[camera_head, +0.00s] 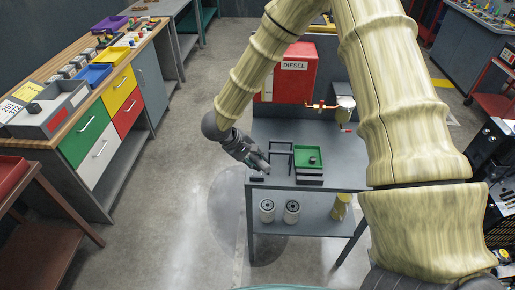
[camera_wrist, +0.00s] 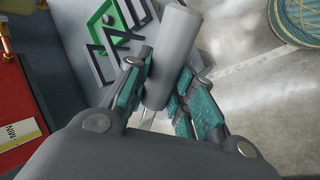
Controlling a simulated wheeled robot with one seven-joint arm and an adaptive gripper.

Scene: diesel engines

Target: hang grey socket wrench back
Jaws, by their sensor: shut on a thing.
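The grey socket wrench shows in the wrist view as a plain grey cylinder (camera_wrist: 174,45), tilted between my finger pads. My gripper (camera_wrist: 160,88) is shut on it with its teal pads at both sides. In the head view my gripper (camera_head: 262,164) is over the left front part of the grey table (camera_head: 340,172), left of a dark upright frame (camera_head: 280,147). This frame may be the hanging rack; its hooks are too small to tell. In the wrist view a grey frame (camera_wrist: 131,45) stands close beside the cylinder's left side. The wrench's far end is clear of the frame.
A green tray (camera_head: 300,150) with a dark item lies right of the frame. The floor left of the table is free, up to a workbench (camera_head: 100,75).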

